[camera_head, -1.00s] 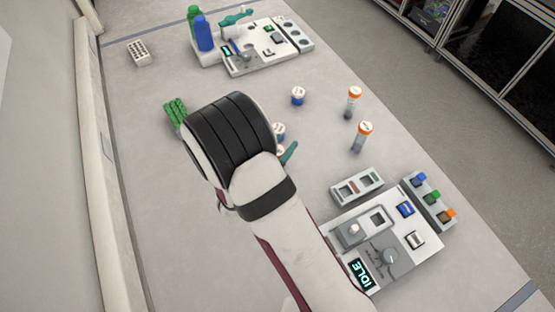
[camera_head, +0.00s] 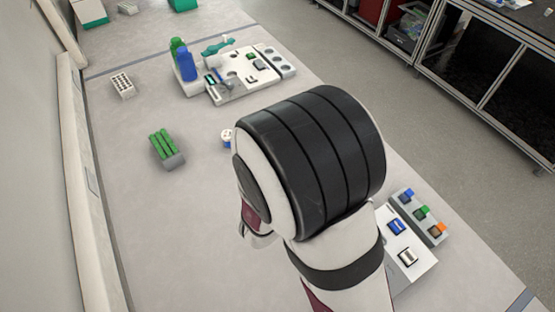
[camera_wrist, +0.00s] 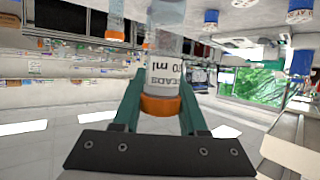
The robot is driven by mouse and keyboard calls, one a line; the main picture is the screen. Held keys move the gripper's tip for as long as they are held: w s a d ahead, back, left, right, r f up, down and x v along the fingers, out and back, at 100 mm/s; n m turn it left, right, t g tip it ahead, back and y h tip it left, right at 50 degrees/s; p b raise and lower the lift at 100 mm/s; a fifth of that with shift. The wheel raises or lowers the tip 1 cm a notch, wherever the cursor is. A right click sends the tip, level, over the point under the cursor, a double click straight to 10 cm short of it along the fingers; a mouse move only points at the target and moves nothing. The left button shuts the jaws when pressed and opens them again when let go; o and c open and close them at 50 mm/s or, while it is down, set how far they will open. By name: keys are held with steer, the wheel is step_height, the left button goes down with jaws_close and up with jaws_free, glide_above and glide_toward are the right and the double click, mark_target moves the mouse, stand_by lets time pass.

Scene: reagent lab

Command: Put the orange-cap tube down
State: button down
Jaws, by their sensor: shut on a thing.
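In the wrist view, my gripper (camera_wrist: 160,100) has its teal fingers shut around an orange-cap tube (camera_wrist: 165,68) near its orange cap. The tube is clear with a white label marked "10 ml", and its cap end is toward the gripper. Part of another orange-capped thing (camera_wrist: 147,43) shows just behind it on the left. In the head view my arm's large black-and-white joint hides the gripper, the held tube and the table beneath. I cannot tell whether the tube's bottom touches anything.
A device with bottles (camera_head: 250,72) stands farther back. A block with colored switches (camera_head: 420,215) is at right. Open table lies left and behind.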

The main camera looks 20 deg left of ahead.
steer(key=d+r, duration=0.3)
steer(key=d, duration=0.1)
steer(key=s+a+f, duration=0.3)
steer(key=s+a, duration=1)
steer(key=a, duration=0.2)
steer(key=shift+y, duration=0.3)
steer(key=f, duration=0.2)
steer(key=s+f, duration=0.1)
steer(key=f, duration=0.5)
steer(key=shift+s+f, duration=0.1)
steer(key=shift+s, duration=0.05)
steer(key=shift+c, duration=2.2)
jaws_free()
steer(key=shift+f, duration=0.15)
